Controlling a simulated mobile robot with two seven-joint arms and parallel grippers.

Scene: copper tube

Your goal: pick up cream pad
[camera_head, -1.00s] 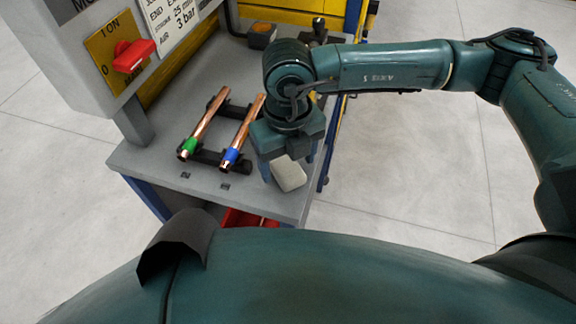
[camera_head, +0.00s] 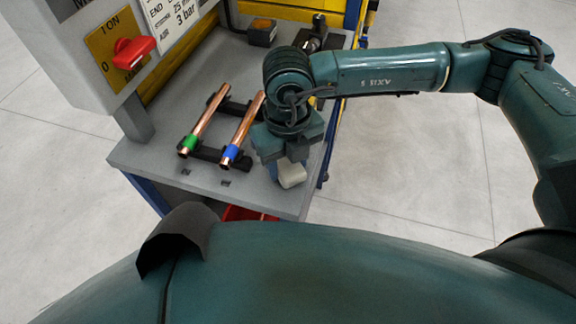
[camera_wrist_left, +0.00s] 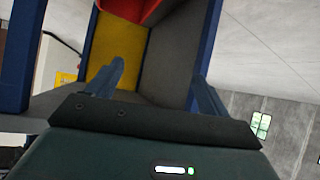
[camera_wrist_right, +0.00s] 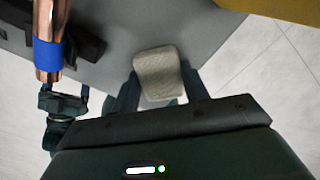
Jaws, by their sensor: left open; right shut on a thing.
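The cream pad (camera_head: 291,175) is a small pale block near the front right corner of the bench. My right gripper (camera_head: 285,164) points down from above and is shut on it. In the right wrist view the cream pad (camera_wrist_right: 158,72) sits between the two fingers (camera_wrist_right: 160,92). I cannot tell whether its underside is clear of the bench top. My left gripper (camera_wrist_left: 158,85) shows only in the left wrist view, open and empty, with a gap between its fingers.
Two copper tubes, one with a green band (camera_head: 203,122) and one with a blue band (camera_head: 243,130), lie across dark holders left of my right gripper. A control box with a red switch (camera_head: 133,52) stands at the left. A red bin (camera_head: 245,214) is below the bench front.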

